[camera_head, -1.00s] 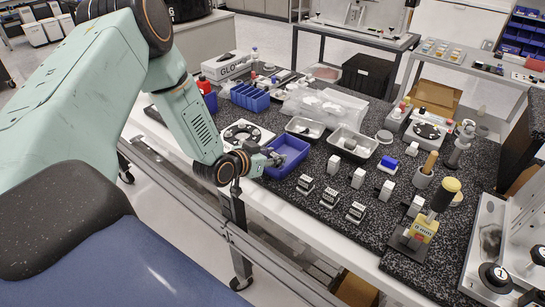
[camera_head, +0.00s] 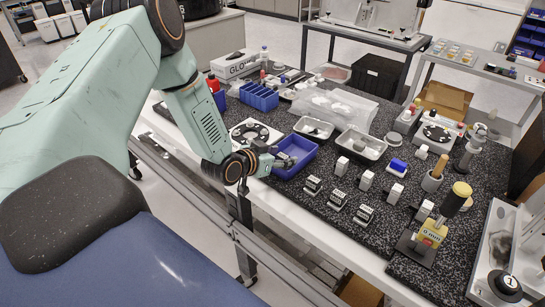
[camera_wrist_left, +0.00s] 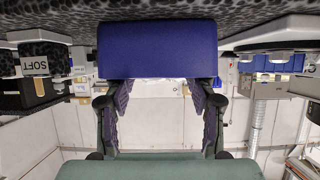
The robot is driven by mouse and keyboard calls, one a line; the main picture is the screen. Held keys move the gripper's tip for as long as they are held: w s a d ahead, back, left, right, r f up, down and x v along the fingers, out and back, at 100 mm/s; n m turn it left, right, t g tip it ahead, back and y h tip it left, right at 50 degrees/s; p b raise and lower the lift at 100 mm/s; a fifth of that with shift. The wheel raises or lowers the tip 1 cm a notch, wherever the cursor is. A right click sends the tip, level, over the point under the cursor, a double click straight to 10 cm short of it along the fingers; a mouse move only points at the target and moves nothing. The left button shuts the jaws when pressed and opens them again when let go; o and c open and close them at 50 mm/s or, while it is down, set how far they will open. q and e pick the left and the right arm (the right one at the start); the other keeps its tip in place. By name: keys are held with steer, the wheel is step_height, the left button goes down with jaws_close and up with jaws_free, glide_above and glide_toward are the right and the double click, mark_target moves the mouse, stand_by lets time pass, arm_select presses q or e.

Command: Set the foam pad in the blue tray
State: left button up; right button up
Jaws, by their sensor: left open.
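The blue tray (camera_head: 299,151) sits on the dark speckled table near its front left edge. My left gripper (camera_head: 281,160) is at the tray's near left side, seemingly empty. In the left wrist view, its two fingers (camera_wrist_left: 162,105) stand apart, with a blue wall of the tray (camera_wrist_left: 156,48) across the space ahead of them. Whether they touch the tray I cannot tell. I cannot pick out the foam pad for certain. A small blue-and-white block (camera_head: 397,167) lies right of the trays; I cannot tell whether it is the pad. My right gripper is not in view.
Two metal trays (camera_head: 361,146) lie right of the blue tray. Several small labelled blocks (camera_head: 338,198) stand in front. A white plate with a dark disc (camera_head: 250,132) is at the left, and a divided blue bin (camera_head: 259,97) behind.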

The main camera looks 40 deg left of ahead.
arm_select(q)
steer(key=d+r+p+v, duration=0.1)
steer(key=p+v, duration=0.3)
steer(key=v, duration=0.7)
steer(key=s+d+f+g+h+p, duration=0.1)
steer(key=s+d+f+g, duration=0.6)
steer(key=s+d+f, duration=0.3)
steer(key=s+d+f+g+y, duration=0.1)
steer(key=s+d+g, duration=0.1)
steer(key=s, duration=0.7)
steer(key=s+d+f+n+g+y, duration=0.1)
steer(key=s+d+g, duration=0.1)
steer(key=s, duration=0.7)
steer(key=shift+n+g, duration=0.3)
steer(key=shift+g, duration=0.6)
steer(key=shift+a+f, duration=0.15)
steer(key=shift+f, duration=0.05)
